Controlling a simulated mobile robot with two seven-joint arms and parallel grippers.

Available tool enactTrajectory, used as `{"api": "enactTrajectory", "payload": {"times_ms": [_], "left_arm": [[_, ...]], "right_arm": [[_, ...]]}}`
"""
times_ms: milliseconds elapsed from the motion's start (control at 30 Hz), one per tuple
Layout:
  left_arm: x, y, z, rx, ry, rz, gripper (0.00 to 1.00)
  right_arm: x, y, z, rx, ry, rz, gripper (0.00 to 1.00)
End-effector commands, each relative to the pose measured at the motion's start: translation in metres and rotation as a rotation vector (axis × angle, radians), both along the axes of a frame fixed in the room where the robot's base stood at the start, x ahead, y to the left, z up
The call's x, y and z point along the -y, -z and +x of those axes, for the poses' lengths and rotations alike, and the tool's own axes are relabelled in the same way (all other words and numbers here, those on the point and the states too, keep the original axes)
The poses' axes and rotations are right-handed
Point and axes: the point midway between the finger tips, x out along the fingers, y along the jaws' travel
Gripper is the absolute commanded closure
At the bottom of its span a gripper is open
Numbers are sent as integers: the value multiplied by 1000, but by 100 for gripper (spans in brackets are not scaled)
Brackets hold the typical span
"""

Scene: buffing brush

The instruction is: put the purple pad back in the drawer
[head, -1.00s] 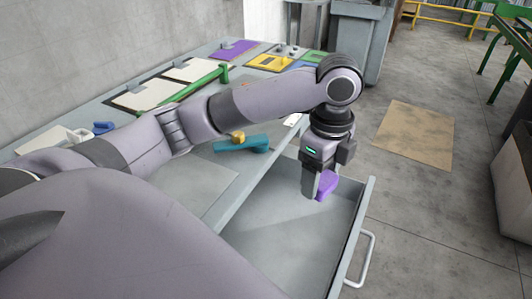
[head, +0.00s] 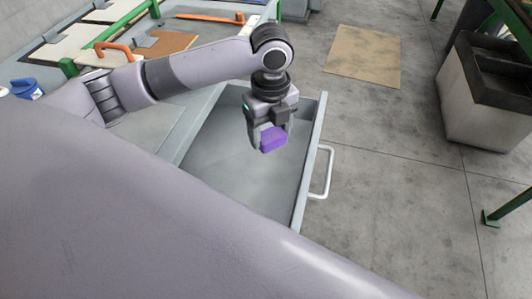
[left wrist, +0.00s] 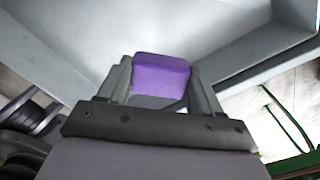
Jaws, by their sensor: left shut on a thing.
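The purple pad (head: 272,139) is a small block held between the fingers of my left gripper (head: 268,138). In the left wrist view the pad (left wrist: 160,74) sits between both fingertips of the left gripper (left wrist: 160,85), with grey drawer surfaces beyond it. The open drawer (head: 222,160) is grey, with a white handle (head: 323,172) on its front. In the head view the pad shows over the drawer's inside, near the front wall. The visible drawer floor is bare; part of the drawer is hidden by my own body. My right gripper is not in view.
The grey workbench (head: 150,128) is behind the drawer. On it are a green bar (head: 120,25), an orange handle (head: 114,47) and a blue-lidded container (head: 26,88). A brown mat (head: 364,55) lies on the floor, and a dark-topped bin (head: 490,90) stands at right.

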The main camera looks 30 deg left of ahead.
Motion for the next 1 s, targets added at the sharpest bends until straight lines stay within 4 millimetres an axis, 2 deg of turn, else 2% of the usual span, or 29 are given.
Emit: {"api": "enactTrajectory", "payload": {"times_ms": [33,100,367,600,700,1000], "left_arm": [[0,14,-1,-3,-1,2,64],[0,26,-1,-2,-1,0,64],[0,50,0,-1,0,-1,64],[0,91,-1,-1,-1,1,64],[0,97,0,1,-1,1,64],[0,98,0,1,-1,0,64]], "right_arm": [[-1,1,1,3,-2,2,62],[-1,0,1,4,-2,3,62],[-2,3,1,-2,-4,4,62],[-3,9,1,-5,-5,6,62],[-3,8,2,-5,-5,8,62],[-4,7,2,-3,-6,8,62]]}}
